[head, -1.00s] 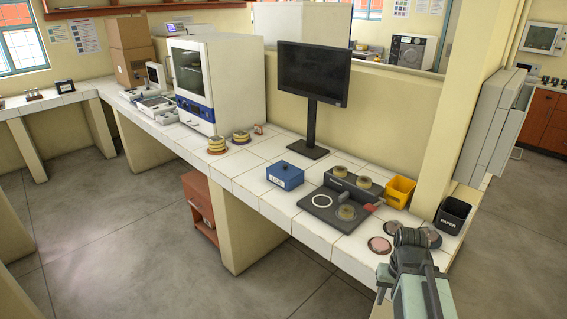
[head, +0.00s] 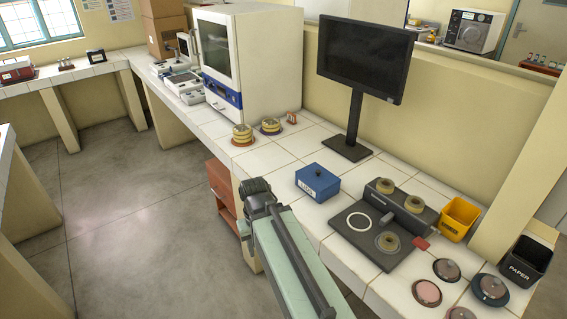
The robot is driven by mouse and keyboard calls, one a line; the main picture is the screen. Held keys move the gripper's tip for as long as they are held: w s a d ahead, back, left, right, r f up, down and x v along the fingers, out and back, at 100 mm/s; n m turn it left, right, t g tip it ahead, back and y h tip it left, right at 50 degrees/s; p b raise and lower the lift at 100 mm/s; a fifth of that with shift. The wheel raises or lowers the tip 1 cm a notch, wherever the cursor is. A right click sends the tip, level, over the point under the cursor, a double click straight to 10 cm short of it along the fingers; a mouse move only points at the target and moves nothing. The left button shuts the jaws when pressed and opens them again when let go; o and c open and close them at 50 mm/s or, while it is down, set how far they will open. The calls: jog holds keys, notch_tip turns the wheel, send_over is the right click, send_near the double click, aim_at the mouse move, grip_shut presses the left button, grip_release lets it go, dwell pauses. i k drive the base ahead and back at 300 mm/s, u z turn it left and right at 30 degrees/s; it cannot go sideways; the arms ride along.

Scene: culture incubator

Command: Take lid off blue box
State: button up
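The blue box (head: 318,184) stands on the white tiled bench, left of the dark grey device. Its blue lid (head: 318,172) is on it, with a small dark knob on top. A white label with writing is on its front face. My arm reaches up from the bottom of the head view, and its dark joint is left of and in front of the box, apart from it. No gripper fingers show, so I cannot see whether they are open or shut.
Right of the box are the grey device (head: 361,226) with several round dishes, a yellow bin (head: 458,216) and a black paper bin (head: 527,262). Behind stands a monitor (head: 361,62). Stacked yellow dishes (head: 242,134) are at the left. Bench tiles around the box are mostly clear.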

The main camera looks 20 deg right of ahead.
aim_at(318, 176)
jog(key=u, duration=0.35)
jog(key=i, duration=1)
jog(key=u, duration=0.05)
jog(key=k, duration=0.7)
jog(key=u, duration=0.2)
jog(key=i, duration=0.7)
jog(key=z, duration=0.1)
